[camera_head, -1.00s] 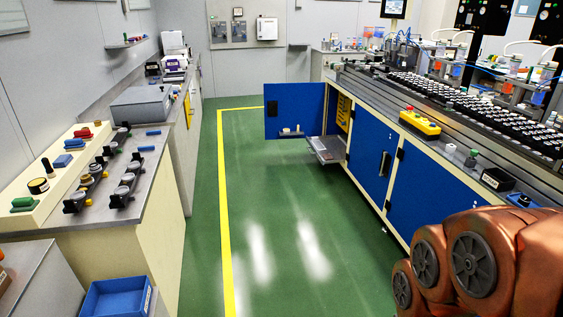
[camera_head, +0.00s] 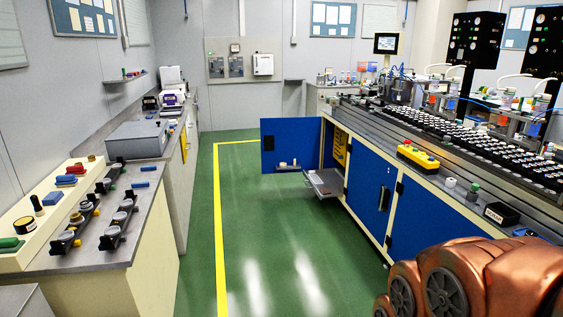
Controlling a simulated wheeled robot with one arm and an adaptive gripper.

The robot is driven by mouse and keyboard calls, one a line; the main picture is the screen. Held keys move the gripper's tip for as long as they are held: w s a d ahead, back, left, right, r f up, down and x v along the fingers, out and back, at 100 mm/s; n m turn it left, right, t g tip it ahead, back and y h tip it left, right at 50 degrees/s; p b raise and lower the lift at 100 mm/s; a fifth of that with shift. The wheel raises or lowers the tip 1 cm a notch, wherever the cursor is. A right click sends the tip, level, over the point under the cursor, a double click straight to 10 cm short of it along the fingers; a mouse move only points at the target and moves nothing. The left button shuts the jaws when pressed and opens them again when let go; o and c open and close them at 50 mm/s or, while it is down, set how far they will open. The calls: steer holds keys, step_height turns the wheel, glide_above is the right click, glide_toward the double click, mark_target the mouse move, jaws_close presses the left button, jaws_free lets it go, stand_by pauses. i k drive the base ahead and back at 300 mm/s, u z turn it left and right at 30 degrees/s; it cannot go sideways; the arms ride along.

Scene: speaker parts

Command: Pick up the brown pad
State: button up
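I cannot single out the brown pad with certainty. A small brown round piece (camera_head: 76,217) sits among the dark speaker parts on the left bench. Small tan pieces (camera_head: 283,164) lie on a ledge of the open blue cabinet door. A grey pull-out tray (camera_head: 326,183) sticks out beside that door, and what lies on it is too small to tell. My copper-coloured arm (camera_head: 480,285) shows at the lower right, but my gripper is out of view.
The left bench (camera_head: 105,255) also bears green, blue and red pieces. The blue-doored workbench (camera_head: 365,190) runs along the right. The open door (camera_head: 291,146) juts into the aisle. The green floor (camera_head: 275,230) between the benches is clear.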

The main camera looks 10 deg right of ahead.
mark_target(325, 191)
steer(key=z, duration=0.6)
steer(key=i, duration=1.95)
steer(key=z, duration=0.2)
steer(key=i, duration=2.05)
steer(key=u, duration=1.45)
steer(key=i, duration=1.2)
steer(key=u, duration=0.75)
